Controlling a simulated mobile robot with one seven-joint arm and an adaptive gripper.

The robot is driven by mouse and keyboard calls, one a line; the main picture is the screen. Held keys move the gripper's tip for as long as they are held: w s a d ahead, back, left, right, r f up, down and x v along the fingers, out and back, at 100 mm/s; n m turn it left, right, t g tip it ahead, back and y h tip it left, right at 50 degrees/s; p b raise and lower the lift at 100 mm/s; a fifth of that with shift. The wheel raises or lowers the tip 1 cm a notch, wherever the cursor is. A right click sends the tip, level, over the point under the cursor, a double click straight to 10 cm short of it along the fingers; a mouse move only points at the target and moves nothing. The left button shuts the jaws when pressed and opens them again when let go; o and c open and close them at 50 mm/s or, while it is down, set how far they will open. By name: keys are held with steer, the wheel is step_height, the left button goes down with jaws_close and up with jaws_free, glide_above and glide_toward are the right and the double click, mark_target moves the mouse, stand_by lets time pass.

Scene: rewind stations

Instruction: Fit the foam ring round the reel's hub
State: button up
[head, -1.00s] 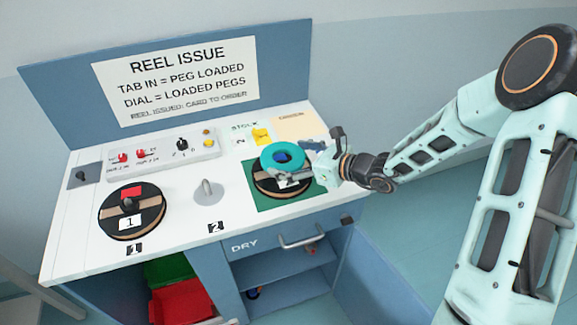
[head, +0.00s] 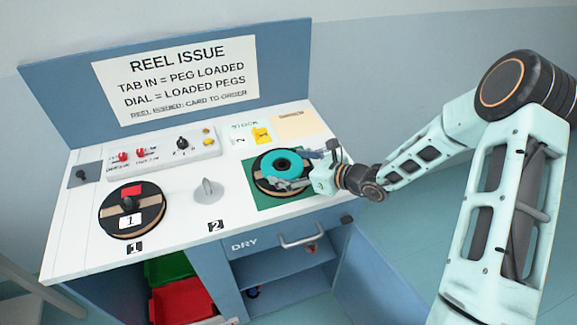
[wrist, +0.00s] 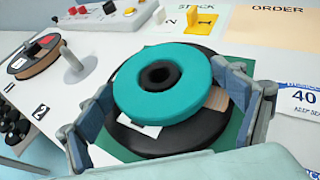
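The teal foam ring (head: 268,168) lies over the reel (wrist: 183,143), a black disc with a tan band and a white label, on a green mat (head: 265,201). In the wrist view the ring (wrist: 135,97) is level-looking, and the black hub (wrist: 160,76) shows inside its hole. I cannot tell whether the ring's underside touches the reel's face. My gripper (wrist: 163,80) has one finger at each side of the ring, fingertips against its rim as far as I can see. In the head view my gripper (head: 290,170) reaches in from the right.
Another reel (head: 150,216) with a red tab sits on peg 1 at left. Peg 2 (head: 207,190) stands bare beside it. A switch panel (head: 165,152) and a yellow tab piece (head: 262,136) are behind.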

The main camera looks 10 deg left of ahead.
steer(key=shift+o, duration=1.2)
steer(key=shift+r, duration=0.1)
steer(key=shift+r+p, duration=0.2)
steer(key=shift+p, duration=0.1)
steer(key=v, duration=1.2)
